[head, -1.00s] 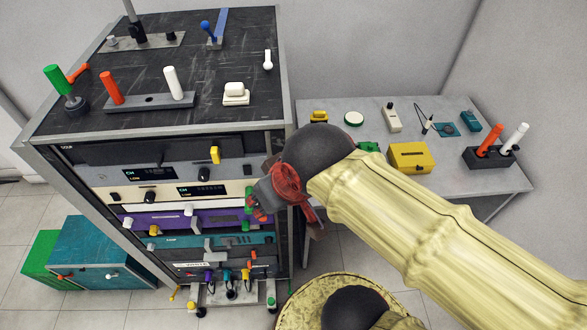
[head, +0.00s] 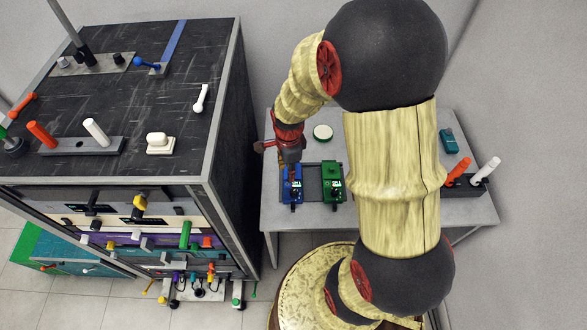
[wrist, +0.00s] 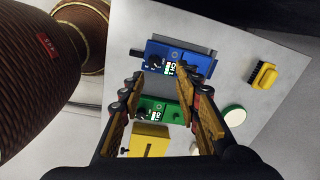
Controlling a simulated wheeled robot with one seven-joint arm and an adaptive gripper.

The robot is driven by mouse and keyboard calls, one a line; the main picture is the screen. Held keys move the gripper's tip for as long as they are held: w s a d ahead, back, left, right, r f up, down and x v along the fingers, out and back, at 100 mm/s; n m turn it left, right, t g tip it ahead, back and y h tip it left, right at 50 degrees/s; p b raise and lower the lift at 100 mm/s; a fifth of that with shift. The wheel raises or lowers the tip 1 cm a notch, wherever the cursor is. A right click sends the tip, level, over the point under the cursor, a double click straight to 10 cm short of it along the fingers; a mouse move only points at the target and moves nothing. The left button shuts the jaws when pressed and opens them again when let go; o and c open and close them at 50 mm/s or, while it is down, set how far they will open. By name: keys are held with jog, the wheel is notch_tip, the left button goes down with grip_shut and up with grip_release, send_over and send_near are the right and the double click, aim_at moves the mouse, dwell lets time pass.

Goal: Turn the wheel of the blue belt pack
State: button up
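The blue belt pack (head: 292,187) stands on the grey side table, at the left of a dark holder. In the wrist view the blue belt pack (wrist: 180,54) lies beyond my fingertips, with a small lit display. A dark round knob (wrist: 154,62) shows on its face; I cannot tell surely that this is the wheel. My gripper (head: 288,168) is just above and behind the blue pack in the head view. In the wrist view my gripper (wrist: 157,80) has its fingers spread with nothing between them. Contact with the pack cannot be told.
A green belt pack (head: 332,185) stands right beside the blue one. A yellow box (wrist: 149,140) and a yellow block (wrist: 263,75) are nearby on the table. A white round disc (head: 322,132) lies behind. The tall equipment rack (head: 225,150) stands close on the left.

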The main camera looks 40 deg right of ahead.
aim_at(293, 191)
jog(key=f+m, duration=0.1)
jog(key=d+f+m, duration=0.1)
jog(key=f, duration=0.1)
jog(key=s+f+m, duration=0.1)
jog(key=f, duration=0.1)
jog(key=shift+d+g, duration=0.2)
jog(key=shift+g, duration=0.2)
notch_tip(293, 191, down, 9)
jog(key=b, duration=0.6)
jog(key=shift+r, duration=0.3)
jog(key=shift+c, duration=1)
jog(key=c, duration=0.4)
jog(key=shift+c, duration=0.5)
jog(key=n, duration=0.6)
jog(key=shift+n, duration=0.4)
jog(key=o, duration=0.3)
jog(key=shift+n, duration=0.3)
jog(key=o, duration=0.5)
